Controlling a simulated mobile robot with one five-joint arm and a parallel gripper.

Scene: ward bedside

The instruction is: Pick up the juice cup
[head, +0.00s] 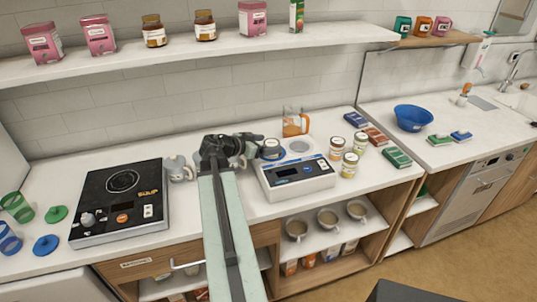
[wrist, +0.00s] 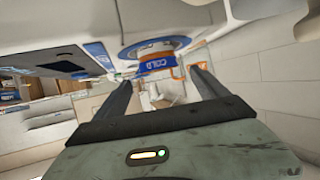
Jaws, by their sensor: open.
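The juice cup (head: 295,122) is a clear cup with orange contents and a handle. In the head view it stands at the back of the counter, behind the device with the round pad. My gripper (head: 246,148) is above the counter, to the left of the cup and apart from it. In the wrist view my gripper (wrist: 160,80) has its two fingers apart with nothing held between them. Beyond the fingertips is a blue part marked COLD (wrist: 157,64) with a pale disc. I cannot clearly make out the cup there.
A white device (head: 297,182) with a display stands right of my arm. A black hot plate (head: 122,200) is at the left. Several jars (head: 337,147) stand right of the device. A shelf (head: 200,55) runs above the counter. A blue bowl (head: 413,118) is farther right.

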